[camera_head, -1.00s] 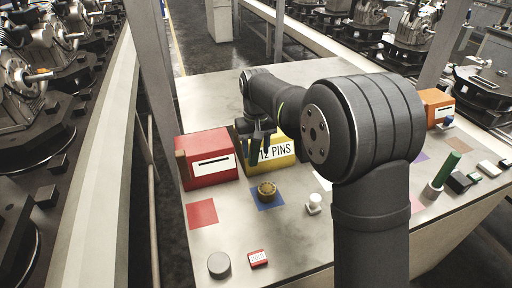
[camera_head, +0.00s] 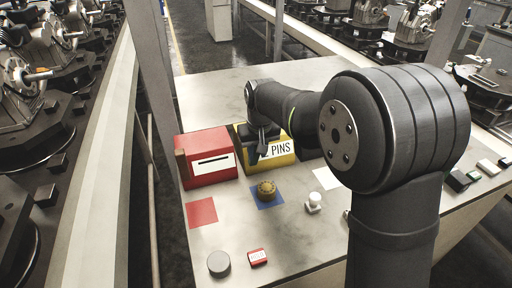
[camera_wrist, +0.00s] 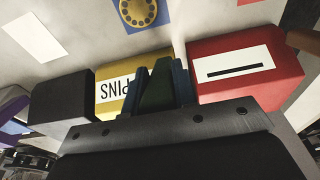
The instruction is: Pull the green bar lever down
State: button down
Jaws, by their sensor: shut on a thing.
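A green bar (camera_wrist: 157,88), which looks like the lever, shows between my gripper's dark blue fingers (camera_wrist: 160,84) in the wrist view. My gripper (camera_head: 262,146) is shut on it. In the head view it is in front of the yellow box (camera_head: 282,160) labelled PINS and covers part of the label. The bar cannot be made out there; the gripper hides it. Where the bar joins the box is hidden. The yellow box also shows in the wrist view (camera_wrist: 112,108), behind the fingers.
A red slotted box (camera_head: 207,172) stands left of the yellow one. In front are a brass knob (camera_head: 266,188) on a blue square, a white knob (camera_head: 314,200), a grey disc (camera_head: 218,263) and a small red block (camera_head: 257,257).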

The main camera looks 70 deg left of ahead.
jog(key=shift+d+f+y, duration=0.85)
jog(key=shift+d+y, duration=0.1)
jog(key=shift+y, duration=0.45)
jog(key=shift+d+f+y, duration=0.85)
jog(key=shift+d+y, duration=0.1)
jog(key=shift+y, duration=0.45)
jog(key=c, duration=1.2)
grip_release()
jog(key=shift+o, duration=0.2)
jog(key=shift+d, duration=0.1)
jog(key=v, duration=1.7)
jog(key=shift+d, duration=0.2)
